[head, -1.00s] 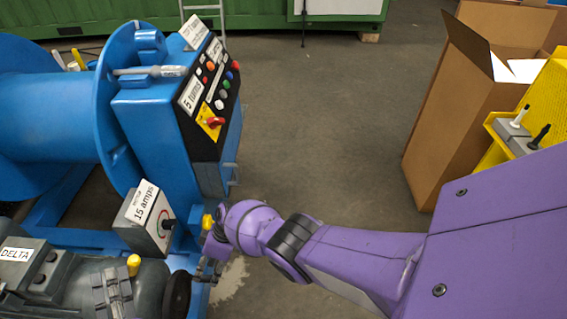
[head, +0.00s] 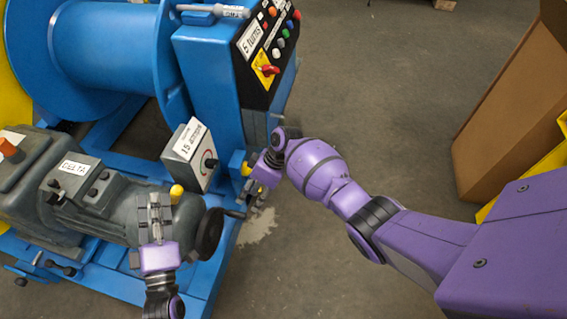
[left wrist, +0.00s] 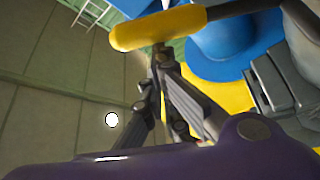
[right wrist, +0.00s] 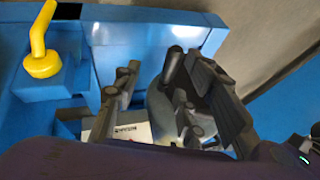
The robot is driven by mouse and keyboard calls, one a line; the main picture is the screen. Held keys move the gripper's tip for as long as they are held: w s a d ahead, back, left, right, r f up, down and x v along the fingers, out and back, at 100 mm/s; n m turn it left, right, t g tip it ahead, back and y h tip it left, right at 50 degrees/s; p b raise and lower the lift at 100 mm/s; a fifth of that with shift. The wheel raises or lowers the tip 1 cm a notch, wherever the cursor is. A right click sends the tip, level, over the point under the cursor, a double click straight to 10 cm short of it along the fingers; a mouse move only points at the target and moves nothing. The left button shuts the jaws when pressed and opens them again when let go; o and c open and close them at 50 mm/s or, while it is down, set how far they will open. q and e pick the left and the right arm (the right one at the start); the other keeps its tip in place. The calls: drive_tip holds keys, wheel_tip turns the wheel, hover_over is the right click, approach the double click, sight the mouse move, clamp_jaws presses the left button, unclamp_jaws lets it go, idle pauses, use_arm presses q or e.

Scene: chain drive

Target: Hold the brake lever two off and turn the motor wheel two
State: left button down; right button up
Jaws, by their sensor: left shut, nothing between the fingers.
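A yellow-ended lever (head: 176,193), apparently brake lever two, stands by the motor in the head view. In the left wrist view its yellow grip (left wrist: 158,28) lies across the top, at my fingertips. My left gripper (head: 155,203) is shut and empty beside it; whether it touches the grip I cannot tell. The motor wheel (head: 209,235), dark and round, sits at the motor's right end with a small crank handle (head: 235,213). My right gripper (head: 252,196) is open next to the crank. In the right wrist view a dark handle (right wrist: 173,66) shows between its fingers.
Another yellow lever (right wrist: 42,48) stands on the blue frame near my right gripper. A grey box (head: 190,155) with a dial and a blue control cabinet (head: 210,70) stand behind. A cardboard box (head: 510,110) stands at right; open floor lies between.

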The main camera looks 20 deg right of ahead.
drive_tip(key=shift+v, duration=1.55)
drive_tip(key=shift+w+a+r, duration=0.1)
drive_tip(key=shift+a, duration=0.1)
drive_tip(key=shift+c, duration=0.3)
drive_tip(key=shift+c, duration=1.4)
drive_tip(key=shift+s+a+f, duration=0.2)
drive_tip(key=shift+s, duration=0.05)
drive_tip(key=c, duration=0.3)
drive_tip(key=s+a+m+h, duration=0.1)
drive_tip(key=s+a+f+m+h, duration=0.1)
drive_tip(key=m+h, duration=0.1)
drive_tip(key=shift+s+f, duration=0.1)
drive_tip(key=shift+f, duration=0.05)
clamp_jaws()
drive_tip(key=s+a+r+m+t+h, duration=0.1)
drive_tip(key=a+r+m+t+h, duration=0.4)
drive_tip(key=r+m, duration=0.5)
drive_tip(key=shift+s+a+m+h, duration=0.4)
drive_tip(key=shift+m+h, duration=0.5)
drive_tip(key=shift+m, duration=1.2)
